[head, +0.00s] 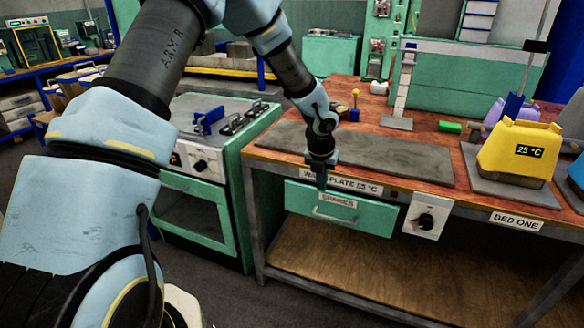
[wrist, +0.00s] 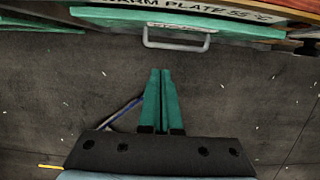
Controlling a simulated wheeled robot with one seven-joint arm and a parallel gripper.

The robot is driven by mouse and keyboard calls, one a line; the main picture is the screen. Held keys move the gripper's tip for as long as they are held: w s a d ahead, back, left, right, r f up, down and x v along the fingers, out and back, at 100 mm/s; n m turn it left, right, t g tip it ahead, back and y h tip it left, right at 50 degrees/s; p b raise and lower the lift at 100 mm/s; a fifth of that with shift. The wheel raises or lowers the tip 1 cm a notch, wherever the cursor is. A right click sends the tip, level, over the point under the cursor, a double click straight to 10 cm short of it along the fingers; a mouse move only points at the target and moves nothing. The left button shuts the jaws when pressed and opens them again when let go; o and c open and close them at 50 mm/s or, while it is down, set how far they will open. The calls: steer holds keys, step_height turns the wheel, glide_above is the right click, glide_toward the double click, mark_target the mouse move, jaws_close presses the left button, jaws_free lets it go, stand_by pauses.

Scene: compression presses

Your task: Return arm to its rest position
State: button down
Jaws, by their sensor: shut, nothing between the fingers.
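My gripper (head: 321,178) is shut and empty. In the head view it points down in front of the workbench, before the green drawer (head: 370,214) with its grey handle. In the wrist view the two green fingers (wrist: 161,75) lie close together over the dark floor. The drawer handle (wrist: 178,40) shows just beyond the fingertips there, and the fingers look apart from it. My arm reaches in from the upper left of the head view and bends down to the gripper.
The wooden workbench (head: 420,150) carries a grey plate (head: 400,162) and a yellow 25 °C device (head: 520,150). A green oven (head: 195,215) stands left of the bench. A knob panel (head: 425,217) sits right of the drawer. The floor (wrist: 60,90) below the gripper looks clear.

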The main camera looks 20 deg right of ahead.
steer(key=a+r+n+y, duration=0.1)
steer(key=a+r+n, duration=0.3)
steer(key=a+n, duration=0.75)
steer(key=a+r+n+y, duration=0.1)
steer(key=a+r+n, duration=0.4)
steer(key=a+n, duration=0.6)
steer(key=s+a+r+n, duration=0.2)
steer(key=s+a+n, duration=0.2)
steer(key=a+n, duration=0.4)
steer(key=s+a+r+n, duration=0.2)
steer(key=s+a+n, duration=0.2)
steer(key=a+n, duration=0.4)
steer(key=n, duration=0.5)
steer(key=shift+s+r, duration=0.3)
steer(key=shift+r, duration=0.1)
